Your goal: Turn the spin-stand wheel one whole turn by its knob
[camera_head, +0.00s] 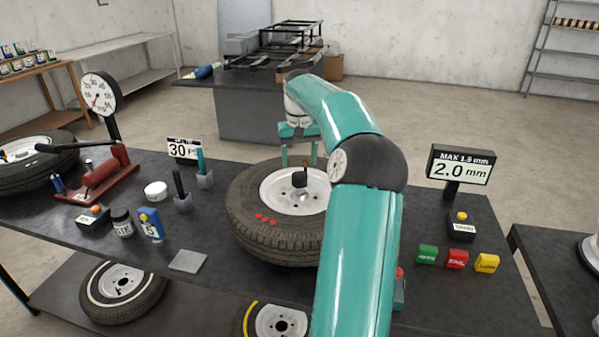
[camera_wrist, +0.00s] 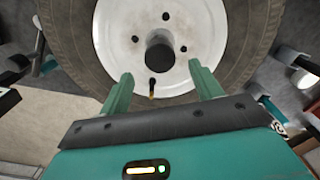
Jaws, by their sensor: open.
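The spin-stand wheel, a black tyre (camera_head: 258,235) with a white rim (camera_head: 278,195), lies flat at the middle of the bench. A dark hub post (camera_head: 299,179) stands at its centre. In the wrist view the tyre (camera_wrist: 75,45) and white rim (camera_wrist: 115,30) fill the upper part, with the black hub (camera_wrist: 160,52) in the middle. A small dark stem with a yellowish end (camera_wrist: 152,88) shows near the rim's edge, between my fingers; I cannot tell whether it is the knob. My gripper (camera_head: 299,160) is open and empty over the wheel's far side; its fingers (camera_wrist: 160,76) are apart.
A display reading 2.0 mm (camera_head: 460,168) stands right of the wheel. Green (camera_head: 427,254), red (camera_head: 457,259) and yellow (camera_head: 487,263) blocks lie at front right. A 30 display (camera_head: 184,149), pen holders and a gauge stand (camera_head: 100,95) are on the left. My arm hides the wheel's right side.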

